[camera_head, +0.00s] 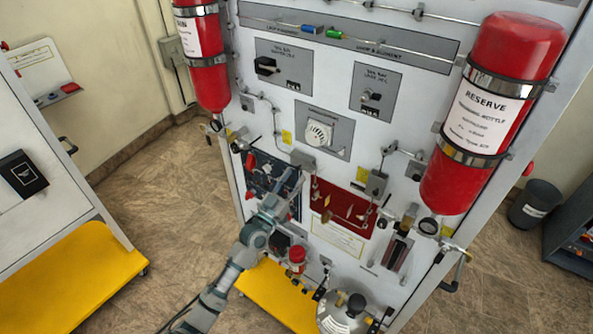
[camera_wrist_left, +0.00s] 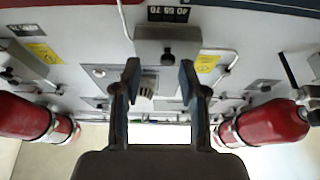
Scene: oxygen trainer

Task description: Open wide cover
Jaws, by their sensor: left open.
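The upright white trainer panel (camera_head: 285,110) carries a dark blue panel (camera_head: 262,168) at the lower left and a red panel (camera_head: 345,207) right of it. I cannot tell which part is the wide cover. My left gripper (camera_head: 285,190) is in front of the dark blue panel's right side and hides part of it. In the left wrist view my left gripper (camera_wrist_left: 158,78) is open, with nothing between its fingers. A grey box with a dark knob (camera_wrist_left: 168,48) lies just beyond the fingertips. Contact cannot be told. My right gripper is out of view.
Red bottles flank the panel, one at the upper left (camera_head: 205,70) and the reserve bottle (camera_head: 490,115) at right. A white dial (camera_head: 318,133) sits above the grey box. A yellow base (camera_head: 275,293) juts out below. Open floor (camera_head: 165,195) lies left of the panel.

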